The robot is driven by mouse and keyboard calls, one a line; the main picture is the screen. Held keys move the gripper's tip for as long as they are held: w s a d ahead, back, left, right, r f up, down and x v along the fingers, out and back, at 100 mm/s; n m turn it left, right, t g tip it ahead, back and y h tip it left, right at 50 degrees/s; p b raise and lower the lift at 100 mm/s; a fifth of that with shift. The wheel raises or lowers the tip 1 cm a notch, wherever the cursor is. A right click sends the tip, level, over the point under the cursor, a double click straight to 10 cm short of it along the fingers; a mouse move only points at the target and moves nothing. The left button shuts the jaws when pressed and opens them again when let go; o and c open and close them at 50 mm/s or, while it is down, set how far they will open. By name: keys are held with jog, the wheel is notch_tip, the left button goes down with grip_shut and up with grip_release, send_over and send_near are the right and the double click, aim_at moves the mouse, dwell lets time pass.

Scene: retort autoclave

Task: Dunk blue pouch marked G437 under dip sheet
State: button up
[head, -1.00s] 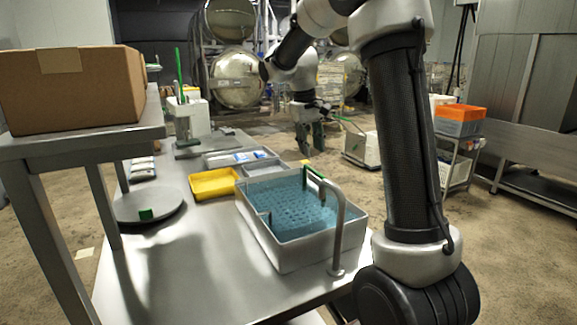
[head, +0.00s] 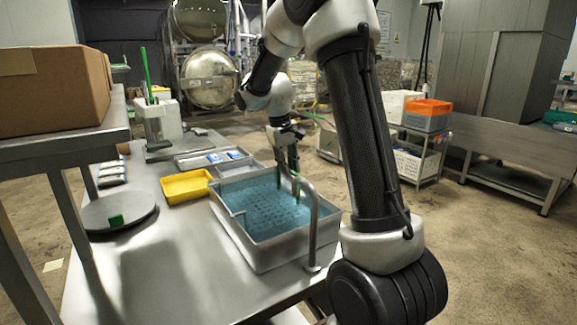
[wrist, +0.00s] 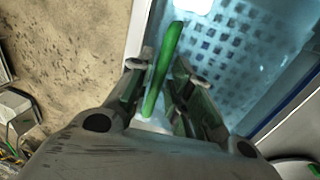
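The dip sheet, a perforated blue-looking sheet (head: 262,207), lies in the liquid of the grey bath (head: 262,262); its holes show in the wrist view (wrist: 235,45). A green bar (wrist: 163,68), apparently its handle, stands at the bath's side. My gripper (head: 288,178) points down at the bath's far right rim. In the wrist view its open fingers (wrist: 160,66) are either side of the green bar; I see no clear grip.
A bent grey pipe (head: 314,230) rises at the bath's front right. A yellow tray (head: 186,186) sits left of the bath. A round plate (head: 118,210) bears a green block (head: 115,220). A cardboard box (head: 50,90) stands on the left shelf. The front tabletop is bare.

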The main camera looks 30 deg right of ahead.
grip_shut()
jog(key=shift+r, duration=0.1)
